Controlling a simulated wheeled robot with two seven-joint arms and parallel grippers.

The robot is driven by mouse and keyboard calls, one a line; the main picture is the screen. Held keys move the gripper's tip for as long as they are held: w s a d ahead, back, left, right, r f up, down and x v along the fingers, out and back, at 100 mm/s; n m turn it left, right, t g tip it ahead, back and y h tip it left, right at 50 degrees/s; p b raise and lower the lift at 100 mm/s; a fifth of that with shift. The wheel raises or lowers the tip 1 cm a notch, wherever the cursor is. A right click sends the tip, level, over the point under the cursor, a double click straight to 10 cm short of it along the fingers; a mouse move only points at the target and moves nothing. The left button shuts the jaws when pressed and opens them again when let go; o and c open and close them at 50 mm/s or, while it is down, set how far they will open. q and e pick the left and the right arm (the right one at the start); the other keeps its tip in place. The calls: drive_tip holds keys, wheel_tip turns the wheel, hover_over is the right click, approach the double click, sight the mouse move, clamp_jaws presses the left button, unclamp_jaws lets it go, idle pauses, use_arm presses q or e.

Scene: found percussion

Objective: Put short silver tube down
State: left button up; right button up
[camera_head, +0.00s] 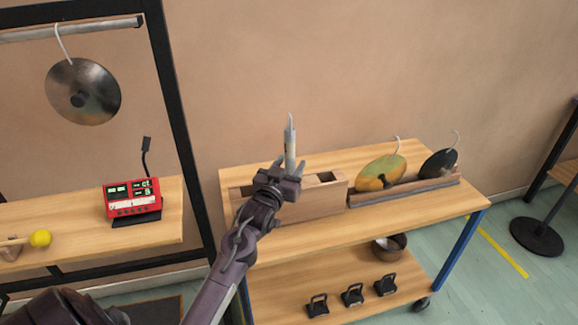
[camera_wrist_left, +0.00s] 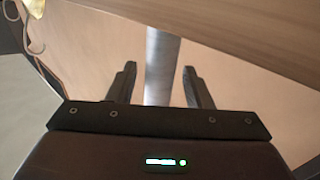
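The short silver tube (camera_head: 290,145) stands upright in the head view, with a pale loop or cord at its top. It is at the long wooden box (camera_head: 320,202) on the table; its lower end is hidden by my gripper. My left gripper (camera_head: 290,168) is in front of the box, with its fingers on either side of the tube. In the left wrist view, the tube (camera_wrist_left: 161,65) runs between the fingertips of the left gripper (camera_wrist_left: 160,82), with a visible gap on each side. The left gripper is open. My right gripper is not in view.
A yellow-green disc (camera_head: 380,173) and a dark disc (camera_head: 437,165) stand in a wooden rack (camera_head: 405,190) to the right. A bowl (camera_head: 389,246) and several black clamps (camera_head: 352,294) sit on the lower shelf. A red device (camera_head: 132,198) is at left, below a hanging disc (camera_head: 83,92).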

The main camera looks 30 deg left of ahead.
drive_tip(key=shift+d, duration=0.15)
use_arm(q)
drive_tip(key=shift+r, duration=0.15)
drive_tip(key=shift+s, duration=0.25)
drive_tip(key=v, duration=1.1)
drive_tip(key=shift+s+b, duration=0.25)
drive_tip(key=shift+b, duration=0.15)
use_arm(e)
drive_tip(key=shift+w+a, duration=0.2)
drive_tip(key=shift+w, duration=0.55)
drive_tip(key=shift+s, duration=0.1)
